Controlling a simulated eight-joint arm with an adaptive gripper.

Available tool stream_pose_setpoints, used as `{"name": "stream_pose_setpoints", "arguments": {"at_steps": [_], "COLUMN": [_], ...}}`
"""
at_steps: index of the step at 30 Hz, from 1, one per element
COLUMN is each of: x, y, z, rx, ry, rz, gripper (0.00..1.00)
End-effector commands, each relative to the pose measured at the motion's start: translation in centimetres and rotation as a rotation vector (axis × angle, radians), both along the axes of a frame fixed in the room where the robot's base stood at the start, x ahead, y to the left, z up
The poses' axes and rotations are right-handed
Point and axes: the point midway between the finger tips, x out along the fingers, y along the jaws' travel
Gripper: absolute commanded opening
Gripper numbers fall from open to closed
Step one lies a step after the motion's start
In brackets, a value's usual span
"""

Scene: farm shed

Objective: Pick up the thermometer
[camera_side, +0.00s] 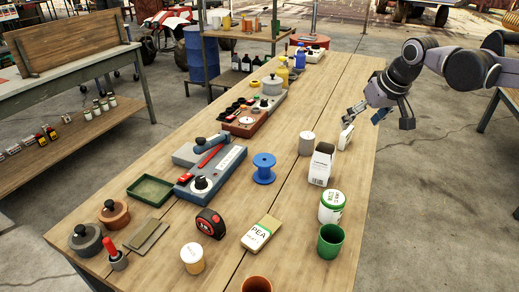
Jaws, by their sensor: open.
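A small white item (346,137) stands leaning near the right side of the wooden table, and it may be the thermometer; it is too small to be sure. My gripper (379,116) is at the table's right edge, above and to the right of that item. Its fingers are spread and nothing shows between them. The nearest finger looks close above the item, but I cannot tell the exact gap.
A white carton (321,165) and a grey-white cup (307,144) stand just left of the item. A white tub with green lid (331,207), a green cup (330,241) and a blue spool (264,168) are nearer. Bare tabletop lies behind the item.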

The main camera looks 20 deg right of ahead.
Motion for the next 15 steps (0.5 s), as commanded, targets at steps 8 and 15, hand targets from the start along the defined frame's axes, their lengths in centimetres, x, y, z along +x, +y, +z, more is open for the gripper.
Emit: {"name": "stream_pose_setpoints", "arguments": {"at_steps": [8,15], "x": [8.7,14.4], "y": [1.1,2.0], "z": [-2.3,-6.0], "rx": [0.002,-0.001], "ry": [0.045,0.082], "rz": [-0.034,-0.063], "gripper": [0.76,0.76]}}
